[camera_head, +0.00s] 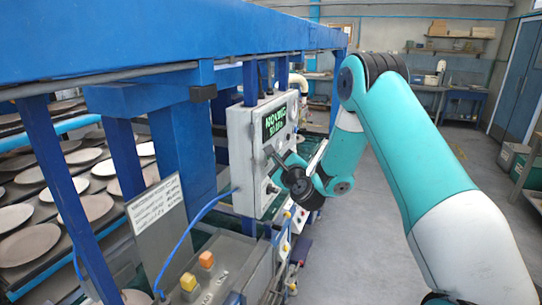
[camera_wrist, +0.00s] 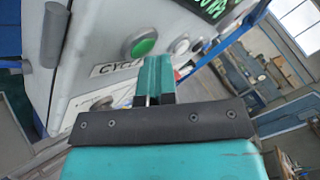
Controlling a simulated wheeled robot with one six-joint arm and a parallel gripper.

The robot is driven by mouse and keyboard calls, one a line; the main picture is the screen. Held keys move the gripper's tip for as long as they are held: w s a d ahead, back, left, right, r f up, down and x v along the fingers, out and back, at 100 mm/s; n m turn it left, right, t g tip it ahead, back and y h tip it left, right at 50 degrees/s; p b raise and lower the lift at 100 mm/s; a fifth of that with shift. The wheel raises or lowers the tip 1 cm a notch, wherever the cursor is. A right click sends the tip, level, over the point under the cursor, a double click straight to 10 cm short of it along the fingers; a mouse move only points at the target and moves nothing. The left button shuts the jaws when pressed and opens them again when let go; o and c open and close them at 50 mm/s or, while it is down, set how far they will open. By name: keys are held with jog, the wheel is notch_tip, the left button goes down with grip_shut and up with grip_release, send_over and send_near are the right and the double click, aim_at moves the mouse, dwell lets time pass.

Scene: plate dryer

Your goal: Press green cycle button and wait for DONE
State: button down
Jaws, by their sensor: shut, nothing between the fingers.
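The grey control box (camera_head: 240,150) hangs on the blue frame and has a display (camera_head: 274,122) with green text. The top line looks like "MOVING"; the lower line is too small to read surely. In the wrist view the round green button (camera_wrist: 144,47) sits above a label (camera_wrist: 118,69) that begins "CYCL". My gripper (camera_head: 270,153) is at the front of the box, below the display. In the wrist view my gripper's fingers (camera_wrist: 155,72) are shut and empty, just below and right of the green button. I cannot tell whether they touch the panel.
A pale round button (camera_wrist: 181,46) is right of the green one. The blue dryer frame (camera_head: 170,40) and racks of plates (camera_head: 30,245) fill the left. A lower box (camera_head: 215,270) with yellow and orange buttons stands in front. The floor at right is clear.

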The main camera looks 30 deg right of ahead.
jog(key=shift+s+d+f+b, duration=0.1)
jog(key=shift+s+f+b, duration=0.05)
jog(key=shift+b, duration=0.35)
jog(key=shift+s+d+b, duration=0.45)
jog(key=shift+s+b, duration=0.15)
jog(key=shift+b, duration=0.5)
